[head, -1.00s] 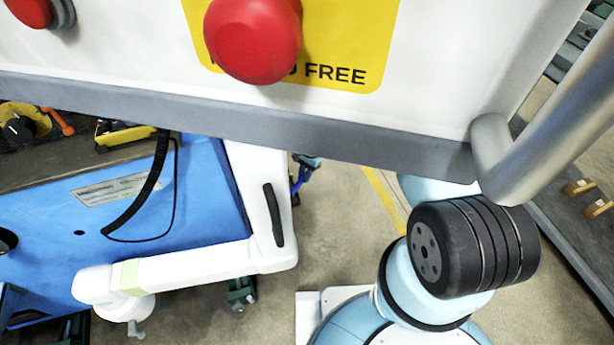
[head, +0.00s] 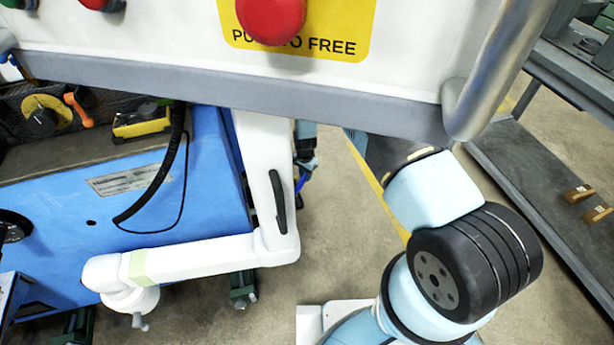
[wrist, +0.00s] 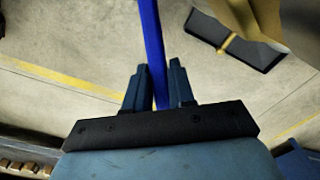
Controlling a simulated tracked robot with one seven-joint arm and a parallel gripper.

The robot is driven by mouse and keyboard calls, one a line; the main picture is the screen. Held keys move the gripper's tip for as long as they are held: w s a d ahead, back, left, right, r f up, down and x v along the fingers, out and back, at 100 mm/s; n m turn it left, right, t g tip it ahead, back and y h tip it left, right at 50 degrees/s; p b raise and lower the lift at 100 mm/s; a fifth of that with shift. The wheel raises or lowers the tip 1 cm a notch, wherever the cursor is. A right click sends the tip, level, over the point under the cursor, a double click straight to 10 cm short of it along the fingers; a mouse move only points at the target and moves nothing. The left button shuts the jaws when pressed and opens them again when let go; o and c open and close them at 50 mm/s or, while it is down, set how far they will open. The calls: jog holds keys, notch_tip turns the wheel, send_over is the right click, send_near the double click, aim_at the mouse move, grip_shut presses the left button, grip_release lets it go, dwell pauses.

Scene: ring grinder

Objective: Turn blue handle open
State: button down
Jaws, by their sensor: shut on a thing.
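A long, thin, bright blue handle (wrist: 151,30) runs down the wrist view from the top edge to between the fingers of my gripper (wrist: 159,64). The gripper is shut on the blue handle, with a dark blue finger on each side of it. The handle's upper end is cut off by the picture edge. In the head view, a small bright blue piece (head: 307,178) shows beside the white arm below the panel; I cannot tell if it is the same handle. My gripper is mostly hidden there behind the panel.
A white control panel (head: 160,45) with a red button (head: 271,18) and a metal rail (head: 500,65) fills the top of the head view. A blue machine (head: 200,190) with a white jointed arm (head: 200,257) stands left. A dark shelf (head: 530,180) lies right.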

jog(key=shift+s+a, duration=0.15)
jog(key=shift+a, duration=0.15)
jog(key=c, duration=1.4)
grip_release()
jog(key=o, duration=0.4)
jog(key=shift+d, duration=0.15)
jog(key=shift+c, duration=0.2)
jog(key=shift+d+f, duration=0.1)
jog(key=shift+d, duration=0.05)
